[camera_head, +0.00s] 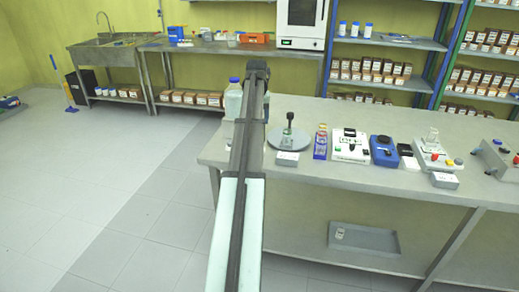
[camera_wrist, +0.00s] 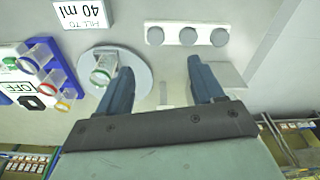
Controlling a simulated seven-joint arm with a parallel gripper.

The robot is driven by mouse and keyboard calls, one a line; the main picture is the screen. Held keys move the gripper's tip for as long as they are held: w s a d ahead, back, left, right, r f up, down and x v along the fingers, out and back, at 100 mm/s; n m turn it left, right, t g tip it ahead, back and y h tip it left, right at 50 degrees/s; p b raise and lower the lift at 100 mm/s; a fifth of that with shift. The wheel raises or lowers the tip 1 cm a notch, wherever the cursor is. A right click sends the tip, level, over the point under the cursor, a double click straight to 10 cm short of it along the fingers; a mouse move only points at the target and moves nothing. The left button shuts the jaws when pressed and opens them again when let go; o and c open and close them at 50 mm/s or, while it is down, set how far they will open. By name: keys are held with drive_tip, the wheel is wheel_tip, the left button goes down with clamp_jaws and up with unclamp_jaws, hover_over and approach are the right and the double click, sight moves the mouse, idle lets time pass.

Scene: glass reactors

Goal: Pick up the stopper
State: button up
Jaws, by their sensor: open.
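I cannot pick out the stopper with certainty. In the wrist view a small pale upright shape (camera_wrist: 163,93) shows between my fingers, too faint to identify. A white strip with three round grey pieces (camera_wrist: 187,35) lies beyond the fingertips. A clear glass vessel (camera_wrist: 103,70) stands on a round grey plate (camera_wrist: 139,88), left of the gap and partly behind the left finger. In the head view the plate (camera_head: 303,142) carries the glass and a black-topped part (camera_head: 290,116). My gripper (camera_wrist: 160,66) is open, its fingers wide apart with nothing clamped; my arm hides it in the head view.
A blue-capped bottle (camera_head: 233,101) stands left of my arm. Right of the plate are a coloured vial rack (camera_head: 320,142), a white device (camera_head: 350,145) and a blue device (camera_head: 384,151). The bench front (camera_head: 330,172) is mostly clear.

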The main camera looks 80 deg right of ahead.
drive_tip(key=f, duration=0.5)
drive_tip(key=d+f, duration=0.1)
drive_tip(key=f, duration=0.2)
drive_tip(key=shift+s+d+f, duration=0.1)
drive_tip(key=shift+s, duration=0.05)
drive_tip(key=shift+s+d+f, duration=0.1)
drive_tip(key=shift+d+f, duration=0.1)
drive_tip(key=shift+f, duration=1.15)
drive_tip(key=shift+d+f, duration=0.2)
drive_tip(key=shift+f, duration=1.1)
drive_tip(key=shift+c, duration=0.4)
drive_tip(key=c, duration=1)
drive_tip(key=shift+r, duration=0.15)
